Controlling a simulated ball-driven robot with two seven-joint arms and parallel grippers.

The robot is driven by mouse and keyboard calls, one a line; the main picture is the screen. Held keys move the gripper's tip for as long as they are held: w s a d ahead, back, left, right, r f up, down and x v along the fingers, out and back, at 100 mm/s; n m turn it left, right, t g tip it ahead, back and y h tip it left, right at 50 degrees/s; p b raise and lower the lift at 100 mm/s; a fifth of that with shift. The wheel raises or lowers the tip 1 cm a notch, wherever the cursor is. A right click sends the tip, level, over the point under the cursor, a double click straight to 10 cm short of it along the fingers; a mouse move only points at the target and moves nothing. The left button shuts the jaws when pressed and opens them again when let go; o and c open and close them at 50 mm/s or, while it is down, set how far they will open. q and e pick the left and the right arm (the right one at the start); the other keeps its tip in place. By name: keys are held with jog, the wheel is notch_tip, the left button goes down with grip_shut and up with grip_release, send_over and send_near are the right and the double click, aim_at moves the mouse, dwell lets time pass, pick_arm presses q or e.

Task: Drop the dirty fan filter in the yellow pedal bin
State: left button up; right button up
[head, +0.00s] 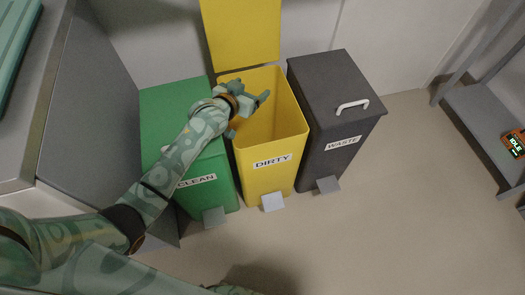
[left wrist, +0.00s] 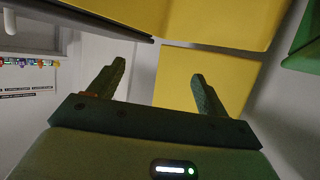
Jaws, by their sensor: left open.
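The yellow pedal bin (head: 270,178), labelled DIRTY, stands in the middle of a row of three, with its lid (head: 240,35) raised against the wall. My left gripper (head: 251,92) is over the bin's open mouth. Its fingers are apart with nothing between them, and they also show apart in the left wrist view (left wrist: 158,72). Yellow surfaces of the bin (left wrist: 205,25) fill much of that view. The dirty fan filter does not show in either view; the bin's floor is partly hidden by my arm and the walls. My right gripper is not in view.
A green bin (head: 165,105) labelled CLEAN stands left, partly behind my left arm. A dark grey bin (head: 335,85) labelled WASTE stands right, its lid shut. A grey cabinet (head: 85,110) is at far left, a metal rack (head: 480,115) at right. The floor in front is clear.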

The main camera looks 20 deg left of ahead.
pick_arm(q)
jog(key=p+v, duration=0.8)
jog(key=v, duration=0.7)
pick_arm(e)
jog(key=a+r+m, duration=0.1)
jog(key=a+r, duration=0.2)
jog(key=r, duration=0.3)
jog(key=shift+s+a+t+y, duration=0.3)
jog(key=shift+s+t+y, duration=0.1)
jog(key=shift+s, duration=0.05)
pick_arm(q)
jog(key=shift+s+r, duration=0.1)
